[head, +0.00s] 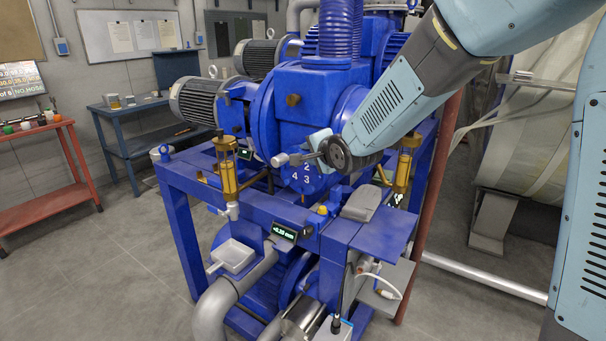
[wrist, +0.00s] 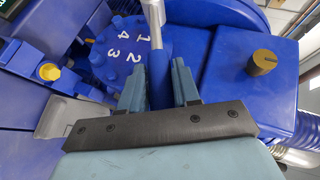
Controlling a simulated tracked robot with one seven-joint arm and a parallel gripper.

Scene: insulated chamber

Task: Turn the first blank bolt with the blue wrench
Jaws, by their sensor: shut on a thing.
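The blank (head: 302,181) is a round blue cover with white numbers 1 to 4 and bolts around its rim. In the wrist view the blank (wrist: 122,50) is at upper left, its numbers turned. My gripper (wrist: 159,82) is shut on the blue handle of the wrench (wrist: 160,68). The wrench's silver shaft runs off the top edge, so its working end is out of that view. In the head view my gripper (head: 320,147) is at the blank's upper side, and the wrench's grey end (head: 280,159) points left. I cannot tell whether it touches a bolt.
The blue pump body (head: 290,105) stands close behind my gripper. A brass plug (wrist: 262,62) sticks out at right in the wrist view. Brass columns (head: 228,170) and a frame beam with a small display (head: 284,232) lie around and below. Open floor is at left.

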